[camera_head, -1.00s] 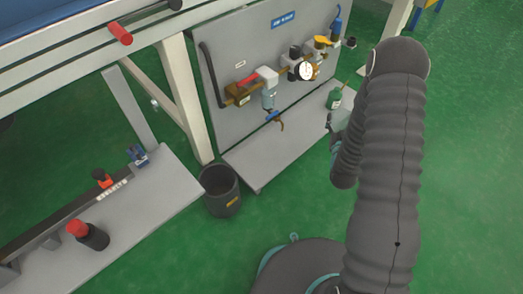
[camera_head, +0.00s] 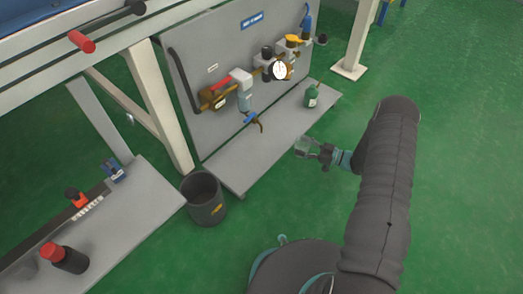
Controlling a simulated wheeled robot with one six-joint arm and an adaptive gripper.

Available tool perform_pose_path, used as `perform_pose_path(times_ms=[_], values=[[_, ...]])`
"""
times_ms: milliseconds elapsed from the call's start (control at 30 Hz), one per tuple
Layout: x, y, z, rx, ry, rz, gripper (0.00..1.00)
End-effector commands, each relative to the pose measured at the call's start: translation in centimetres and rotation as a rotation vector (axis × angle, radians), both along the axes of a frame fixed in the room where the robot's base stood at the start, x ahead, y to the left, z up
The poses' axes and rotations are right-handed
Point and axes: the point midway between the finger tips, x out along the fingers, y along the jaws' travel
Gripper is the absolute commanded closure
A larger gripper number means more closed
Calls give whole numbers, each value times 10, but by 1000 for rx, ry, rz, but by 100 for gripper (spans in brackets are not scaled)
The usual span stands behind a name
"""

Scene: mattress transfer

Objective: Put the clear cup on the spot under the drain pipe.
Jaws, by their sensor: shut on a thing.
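My gripper (camera_head: 322,152) is shut on the clear cup (camera_head: 303,146) and holds it right of the grey shelf's front edge, apart from the panel. The cup is small and see-through, so its exact tilt is hard to tell. The drain pipe (camera_head: 258,126) is a short curved spout with a blue handle, below a clear filter bowl (camera_head: 245,100) on the grey panel. The grey shelf (camera_head: 232,168) lies under it. I cannot make out a marked spot there.
A green bottle (camera_head: 311,96) stands on the shelf's right part. A dark bin (camera_head: 204,200) stands on the floor at the shelf's left end. A pressure gauge (camera_head: 280,71) and valves project from the panel (camera_head: 205,125). A low bench (camera_head: 130,215) is at left.

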Motion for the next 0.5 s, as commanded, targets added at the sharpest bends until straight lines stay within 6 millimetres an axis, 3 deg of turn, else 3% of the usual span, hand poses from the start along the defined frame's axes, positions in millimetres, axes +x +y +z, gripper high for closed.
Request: perform_pose_path(times_ms=[133,233,500], values=[[-11,-8,-15,1,0,69,71],[-11,-2,-18,1,0,87,71],[3,53,-18,1,0,91,71]])
